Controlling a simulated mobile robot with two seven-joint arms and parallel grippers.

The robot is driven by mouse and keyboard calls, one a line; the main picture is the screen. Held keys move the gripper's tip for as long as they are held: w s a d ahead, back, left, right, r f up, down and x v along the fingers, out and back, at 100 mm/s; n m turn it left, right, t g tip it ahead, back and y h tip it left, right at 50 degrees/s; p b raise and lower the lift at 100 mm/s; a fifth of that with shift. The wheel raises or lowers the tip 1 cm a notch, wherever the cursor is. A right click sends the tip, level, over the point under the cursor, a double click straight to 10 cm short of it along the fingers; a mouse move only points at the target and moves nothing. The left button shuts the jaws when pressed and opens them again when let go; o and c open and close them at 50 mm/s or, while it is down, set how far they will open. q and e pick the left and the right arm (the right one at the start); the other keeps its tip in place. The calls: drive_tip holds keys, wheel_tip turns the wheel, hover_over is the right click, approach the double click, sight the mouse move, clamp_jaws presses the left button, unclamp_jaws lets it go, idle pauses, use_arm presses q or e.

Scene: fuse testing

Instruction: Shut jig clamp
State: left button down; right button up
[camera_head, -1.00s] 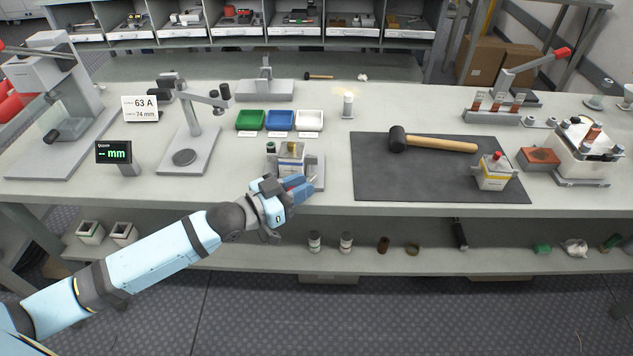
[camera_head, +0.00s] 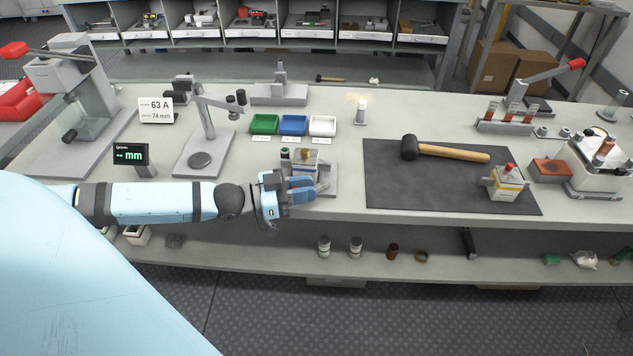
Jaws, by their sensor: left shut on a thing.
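The jig (camera_head: 328,184) is a small grey fixture at the front edge of the bench, left of the dark mat. A pale block with a yellowish top (camera_head: 306,158) stands upright in it. My left gripper (camera_head: 308,190) reaches in from the left, low at the jig's front, with its blue fingers shut on what appears to be the jig clamp. The fingers hide the clamp and the lower front of the block, so the clamp's exact position cannot be told. My right gripper is not in view.
Green (camera_head: 264,124), blue (camera_head: 293,125) and white (camera_head: 322,125) trays sit behind the jig. A press stand (camera_head: 205,140) and a display (camera_head: 131,157) are to the left.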

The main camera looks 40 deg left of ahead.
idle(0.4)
use_arm(q)
drive_tip(key=c, duration=1)
unclamp_jaws()
drive_tip(key=shift+a, duration=0.1)
drive_tip(key=p+v, duration=0.3)
drive_tip(key=v, duration=1)
drive_tip(key=shift+s+a, duration=0.25)
drive_tip(key=shift+s, duration=0.05)
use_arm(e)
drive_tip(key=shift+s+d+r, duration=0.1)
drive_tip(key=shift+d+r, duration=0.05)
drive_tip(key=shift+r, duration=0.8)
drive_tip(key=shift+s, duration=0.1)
